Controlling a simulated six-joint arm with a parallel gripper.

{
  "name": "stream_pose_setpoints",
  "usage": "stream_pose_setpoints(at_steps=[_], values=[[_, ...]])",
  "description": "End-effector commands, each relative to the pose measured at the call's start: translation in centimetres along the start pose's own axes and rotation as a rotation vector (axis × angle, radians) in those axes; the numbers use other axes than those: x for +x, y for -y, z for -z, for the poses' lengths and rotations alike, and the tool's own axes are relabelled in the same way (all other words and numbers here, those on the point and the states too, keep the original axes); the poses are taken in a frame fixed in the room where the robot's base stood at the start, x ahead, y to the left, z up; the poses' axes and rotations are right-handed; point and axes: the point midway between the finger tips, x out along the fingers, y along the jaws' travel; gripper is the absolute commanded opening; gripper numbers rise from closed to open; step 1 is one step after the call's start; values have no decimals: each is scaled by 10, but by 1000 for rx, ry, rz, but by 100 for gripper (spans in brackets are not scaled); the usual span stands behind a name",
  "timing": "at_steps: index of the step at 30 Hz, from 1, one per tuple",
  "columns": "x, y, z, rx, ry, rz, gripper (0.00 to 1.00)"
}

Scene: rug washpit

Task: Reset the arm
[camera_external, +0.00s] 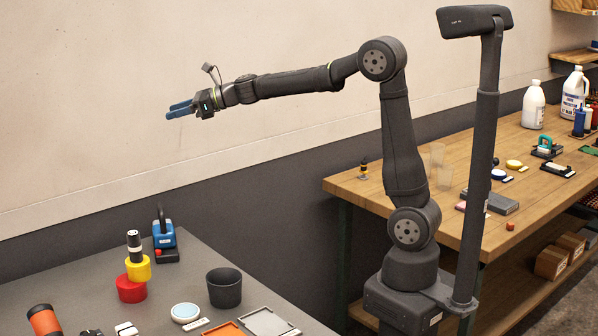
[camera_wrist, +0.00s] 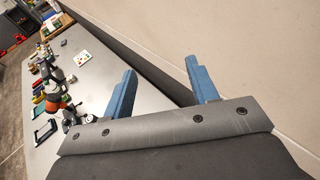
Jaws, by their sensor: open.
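My gripper (camera_external: 181,109) is raised high, in front of the pale wall and well above the grey table. Its blue fingers are apart with nothing between them. In the wrist view my gripper (camera_wrist: 160,90) also shows open and empty, with the wall behind one finger and the grey table behind the other. My arm reaches out to the left, with its forearm nearly level.
The grey table (camera_external: 222,258) holds a dark cup (camera_external: 224,287), a red cylinder (camera_external: 131,289), a yellow cylinder (camera_external: 138,268), a blue tool (camera_external: 164,236) and trays. A wooden bench (camera_external: 470,215) with bottles stands at right. The air around my gripper is free.

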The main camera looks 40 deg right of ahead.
Motion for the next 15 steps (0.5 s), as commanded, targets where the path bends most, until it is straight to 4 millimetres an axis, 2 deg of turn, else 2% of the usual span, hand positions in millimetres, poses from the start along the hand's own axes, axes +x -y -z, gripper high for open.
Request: stream_pose_setpoints(at_steps=[6,15], values=[[-23,37,5,47,2,161,54],[-59,82,16,110,0,367,54]])
